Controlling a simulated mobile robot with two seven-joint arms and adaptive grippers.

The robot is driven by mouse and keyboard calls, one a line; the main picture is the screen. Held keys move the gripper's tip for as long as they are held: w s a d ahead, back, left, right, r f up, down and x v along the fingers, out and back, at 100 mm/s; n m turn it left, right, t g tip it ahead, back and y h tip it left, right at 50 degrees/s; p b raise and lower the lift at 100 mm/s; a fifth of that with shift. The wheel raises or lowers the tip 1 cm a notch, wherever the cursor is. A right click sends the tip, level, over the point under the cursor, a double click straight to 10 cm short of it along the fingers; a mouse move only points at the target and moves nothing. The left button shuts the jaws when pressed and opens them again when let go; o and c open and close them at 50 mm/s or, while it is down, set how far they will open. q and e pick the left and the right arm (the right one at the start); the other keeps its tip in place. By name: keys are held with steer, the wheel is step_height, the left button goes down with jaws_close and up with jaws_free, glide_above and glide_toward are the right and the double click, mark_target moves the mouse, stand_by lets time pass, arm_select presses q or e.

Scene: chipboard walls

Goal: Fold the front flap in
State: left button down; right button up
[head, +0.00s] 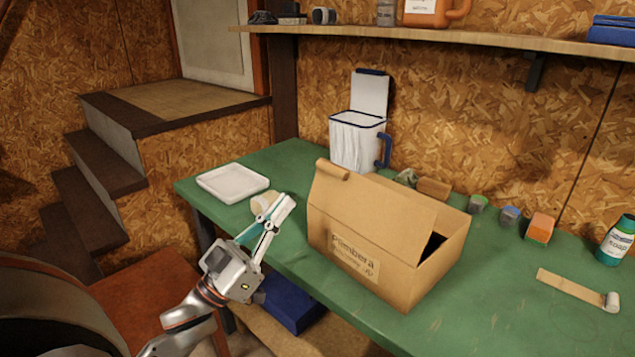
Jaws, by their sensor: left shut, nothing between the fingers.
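The cardboard box (345,235) stands on the green table, with a printed label on its front. Its front flap (375,205) stands up from the front wall and leans back over part of the opening. A dark gap into the box shows at the right, beside the flap. My left gripper (283,207) is left of the box, apart from it, with its fingers together and pointing up and right. It holds nothing. My right gripper is not in view. The far side of the box is mostly hidden by the flap.
On the green table (480,325) are a white tray (232,184), a tape roll (262,203) behind my left gripper, and a white container with a blue handle (352,145). Several small items, a soap bottle (616,240) and a flat strip (568,289) lie right. A shelf (460,40) runs above.

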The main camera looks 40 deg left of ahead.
arm_select(q)
steer(key=w+d+r, duration=0.1)
steer(key=w+r, duration=0.1)
steer(key=w, duration=0.6)
steer(key=shift+w+d+r, duration=0.25)
steer(key=shift+w+d, duration=0.05)
steer(key=shift+w, duration=0.05)
